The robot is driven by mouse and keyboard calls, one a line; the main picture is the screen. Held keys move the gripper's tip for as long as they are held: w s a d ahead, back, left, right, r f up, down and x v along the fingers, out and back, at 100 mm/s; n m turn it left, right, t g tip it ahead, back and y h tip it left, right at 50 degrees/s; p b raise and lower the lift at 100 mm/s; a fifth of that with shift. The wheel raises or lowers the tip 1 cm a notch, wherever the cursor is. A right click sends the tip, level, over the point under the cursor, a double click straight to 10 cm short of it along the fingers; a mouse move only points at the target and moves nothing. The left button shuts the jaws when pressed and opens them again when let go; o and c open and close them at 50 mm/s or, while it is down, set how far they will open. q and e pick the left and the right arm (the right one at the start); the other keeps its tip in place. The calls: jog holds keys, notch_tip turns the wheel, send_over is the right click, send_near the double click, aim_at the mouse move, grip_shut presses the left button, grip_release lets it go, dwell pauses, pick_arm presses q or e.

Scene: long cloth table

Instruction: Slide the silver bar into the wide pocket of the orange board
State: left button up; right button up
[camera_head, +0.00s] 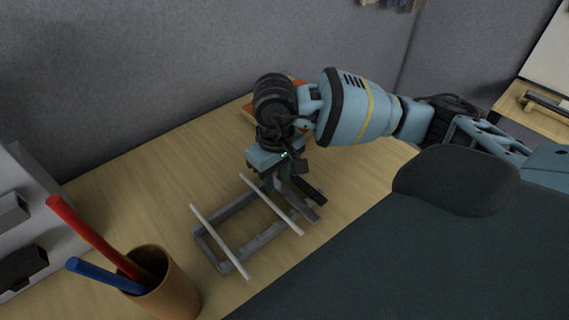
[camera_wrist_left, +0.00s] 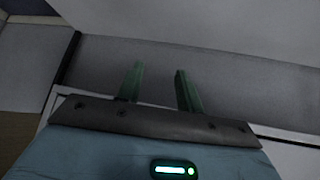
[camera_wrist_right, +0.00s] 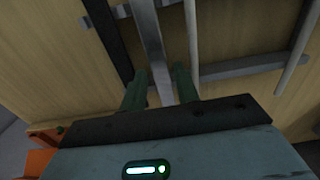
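The silver bar (camera_wrist_right: 150,40) lies across the rack, with one end at the rack's right side in the head view (camera_head: 303,208). My right gripper (camera_head: 280,186) points down over that end. In the right wrist view its green fingers (camera_wrist_right: 160,80) stand apart on either side of the bar; I cannot see clear contact. The orange board (camera_head: 249,110) is mostly hidden behind my right gripper, and an orange patch shows in the right wrist view (camera_wrist_right: 40,162). Its wide pocket is hidden. My left gripper (camera_wrist_left: 160,70) is open and empty, outside the head view.
The grey rack (camera_head: 224,262) also carries two pale rods (camera_head: 220,242) and a dark bar (camera_head: 312,190) beside the silver one. A brown cup (camera_head: 172,295) with a red and a blue stick stands front left. A grey wall borders the back. Wood is bare left of the rack.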

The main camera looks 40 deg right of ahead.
aim_at(279, 185)
grip_shut()
jog(key=shift+r, duration=0.15)
